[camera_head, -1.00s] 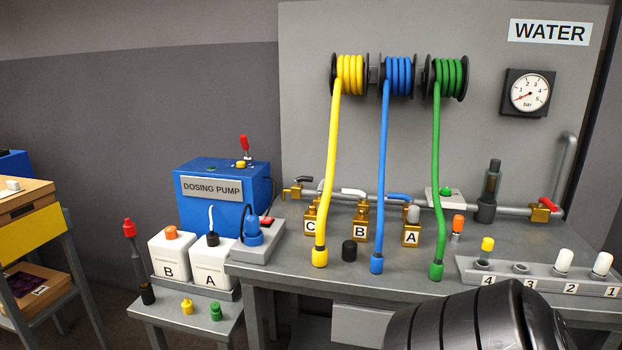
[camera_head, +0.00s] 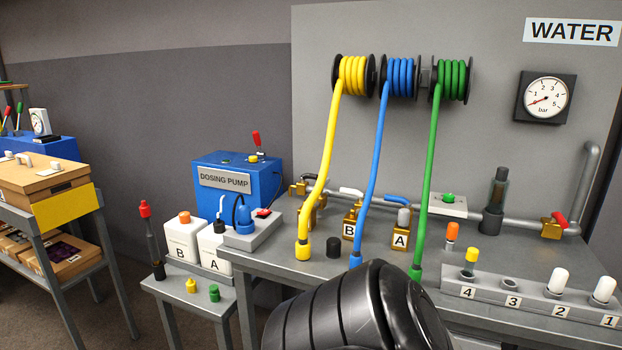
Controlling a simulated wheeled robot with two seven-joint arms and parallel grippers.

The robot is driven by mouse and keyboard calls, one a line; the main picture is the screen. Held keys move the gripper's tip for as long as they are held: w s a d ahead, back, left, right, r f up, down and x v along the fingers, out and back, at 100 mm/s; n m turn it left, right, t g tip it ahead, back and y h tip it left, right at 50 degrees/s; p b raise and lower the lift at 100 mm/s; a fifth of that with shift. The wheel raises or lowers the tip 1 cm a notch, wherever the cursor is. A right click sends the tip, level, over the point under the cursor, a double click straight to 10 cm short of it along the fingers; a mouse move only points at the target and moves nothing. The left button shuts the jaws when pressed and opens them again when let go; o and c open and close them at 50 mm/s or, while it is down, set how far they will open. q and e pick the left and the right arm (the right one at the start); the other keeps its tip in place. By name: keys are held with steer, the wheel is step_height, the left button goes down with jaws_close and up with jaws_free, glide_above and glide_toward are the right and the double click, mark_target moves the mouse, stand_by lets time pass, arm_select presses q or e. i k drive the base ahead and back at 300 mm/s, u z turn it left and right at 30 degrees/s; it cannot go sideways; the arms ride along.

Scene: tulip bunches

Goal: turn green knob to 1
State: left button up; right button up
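A green knob (camera_head: 449,198) sits on a white plate (camera_head: 447,206) at the pipe along the back of the bench, just right of the hanging green hose (camera_head: 428,170). The knob is small here, and I cannot read any numbers or pointer on it. A black ribbed part of my own arm fills the bottom middle and hides part of the bench front and the blue hose's lower end. Neither gripper's fingers show. Number labels 4, 3, 2 and 1 mark the rack (camera_head: 530,302) at the front right.
Yellow (camera_head: 328,160) and blue (camera_head: 372,170) hoses hang in front of the pipe. Brass valves with labels, including B and A (camera_head: 400,238), stand on the bench. A dark cylinder (camera_head: 495,205) and a red-handled valve (camera_head: 555,225) are right of the knob. The dosing pump (camera_head: 237,185) stands left.

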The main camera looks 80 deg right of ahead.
mark_target(448, 197)
steer(key=k, duration=1.65)
steer(key=z, duration=0.15)
